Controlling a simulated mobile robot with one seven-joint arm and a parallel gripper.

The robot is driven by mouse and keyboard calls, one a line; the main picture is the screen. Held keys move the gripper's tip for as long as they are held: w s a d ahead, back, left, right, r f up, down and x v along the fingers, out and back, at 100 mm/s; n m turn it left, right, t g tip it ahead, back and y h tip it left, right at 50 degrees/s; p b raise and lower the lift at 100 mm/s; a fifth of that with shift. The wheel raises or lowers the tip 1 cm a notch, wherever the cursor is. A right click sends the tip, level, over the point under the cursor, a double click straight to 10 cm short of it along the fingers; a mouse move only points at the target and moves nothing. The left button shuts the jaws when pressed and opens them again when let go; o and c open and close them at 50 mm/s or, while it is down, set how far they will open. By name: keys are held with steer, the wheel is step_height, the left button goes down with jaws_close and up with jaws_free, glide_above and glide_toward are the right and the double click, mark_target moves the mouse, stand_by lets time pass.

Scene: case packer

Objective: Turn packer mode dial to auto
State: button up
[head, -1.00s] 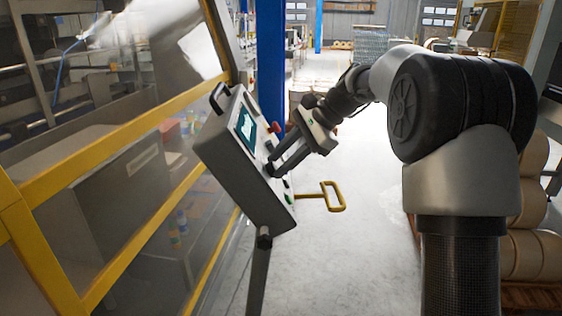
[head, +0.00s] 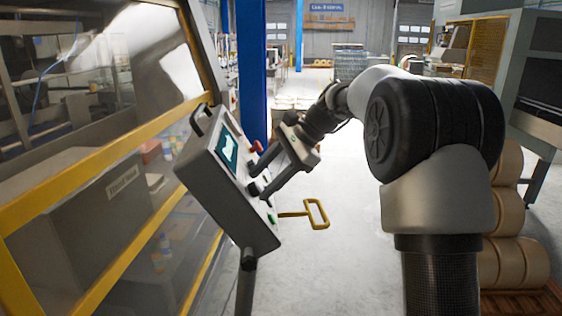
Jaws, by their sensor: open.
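The grey control box (head: 215,185) stands tilted on a post at centre left, its face turned to the right. A dark knob (head: 254,188), which looks like the mode dial, sticks out of its face below the screen. Its pointer and labels are too small to read. My gripper (head: 261,182) is open, its two fingers reaching left and down to the box face. The fingertips are at or very near the dark knob. I cannot tell whether they touch it or straddle it.
On the box are a screen (head: 228,150), a red button (head: 256,147) and a green button (head: 271,218). A yellow handle (head: 316,214) juts out to the right below my gripper. Yellow-framed guarding (head: 100,180) stands left. Brown rolls (head: 510,225) are stacked right. The floor between is clear.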

steer(key=v, duration=1.6)
steer(key=shift+d+r, duration=0.25)
steer(key=shift+d, duration=0.1)
steer(key=shift+s, duration=0.15)
steer(key=s+a+f+n+t+h, duration=0.2)
steer(key=s+n+h, duration=0.25)
steer(key=s, duration=1.05)
steer(key=s+d+f+n+t+h, duration=0.2)
steer(key=s+f+n, duration=0.6)
steer(key=s+f, duration=0.4)
steer(key=s+d+h, duration=0.1)
steer(key=s, duration=0.2)
steer(key=shift+s+f, duration=0.25)
steer(key=shift+s, duration=0.15)
steer(key=shift+d, duration=0.15)
